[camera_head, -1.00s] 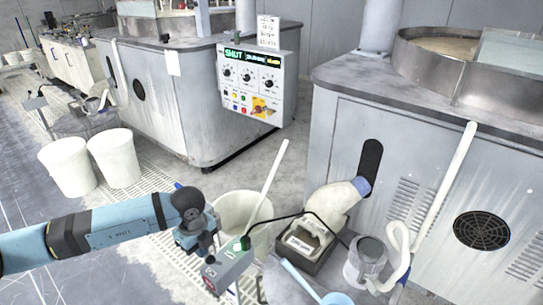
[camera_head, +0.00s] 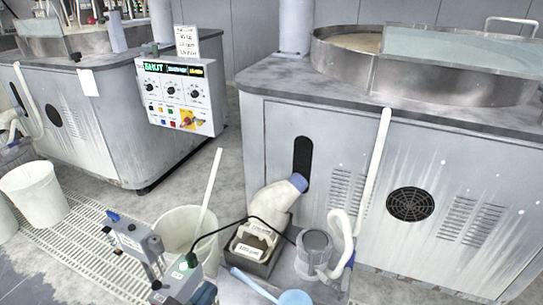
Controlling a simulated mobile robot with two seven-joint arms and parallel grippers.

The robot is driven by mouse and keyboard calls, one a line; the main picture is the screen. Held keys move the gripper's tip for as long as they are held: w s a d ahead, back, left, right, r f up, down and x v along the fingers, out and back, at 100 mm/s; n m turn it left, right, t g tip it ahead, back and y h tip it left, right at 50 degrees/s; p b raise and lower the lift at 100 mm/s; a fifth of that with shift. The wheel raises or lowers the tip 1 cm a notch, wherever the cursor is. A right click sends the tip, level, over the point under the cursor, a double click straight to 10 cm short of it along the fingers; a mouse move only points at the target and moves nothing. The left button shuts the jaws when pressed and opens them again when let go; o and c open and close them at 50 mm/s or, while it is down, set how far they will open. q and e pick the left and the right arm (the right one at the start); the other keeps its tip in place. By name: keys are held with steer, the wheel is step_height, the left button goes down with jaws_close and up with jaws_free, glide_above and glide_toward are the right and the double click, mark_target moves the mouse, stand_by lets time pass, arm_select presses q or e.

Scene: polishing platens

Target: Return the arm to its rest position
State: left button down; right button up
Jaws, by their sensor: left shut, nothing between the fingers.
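My right gripper is not in view.
A white bucket (camera_head: 172,228) with a pale stick stands behind the box. A white bottle (camera_head: 272,203) leans over a dark tray. A grey cup (camera_head: 315,250) stands beside it. A polishing cabinet (camera_head: 380,175) fills the right. Grated floor lies at left.

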arm_select(q)
steer(key=s+a+f+n+g+y, duration=0.45)
steer(key=s+f, duration=0.25)
steer(key=f, duration=0.2)
step_height(320, 180, up, 16)
steer(key=s+a+g+y+p, duration=0.1)
steer(key=s+a+y+p, duration=0.1)
steer(key=p, duration=2.9)
steer(key=shift+a+r+m+g, duration=0.25)
steer(key=shift+a+m+g, duration=0.1)
steer(key=shift+a, duration=0.1)
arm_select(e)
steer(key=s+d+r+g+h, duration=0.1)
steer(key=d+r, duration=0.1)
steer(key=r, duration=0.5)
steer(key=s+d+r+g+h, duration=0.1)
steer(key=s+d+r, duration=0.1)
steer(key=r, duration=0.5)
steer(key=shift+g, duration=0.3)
arm_select(q)
steer(key=shift+w+f, duration=0.1)
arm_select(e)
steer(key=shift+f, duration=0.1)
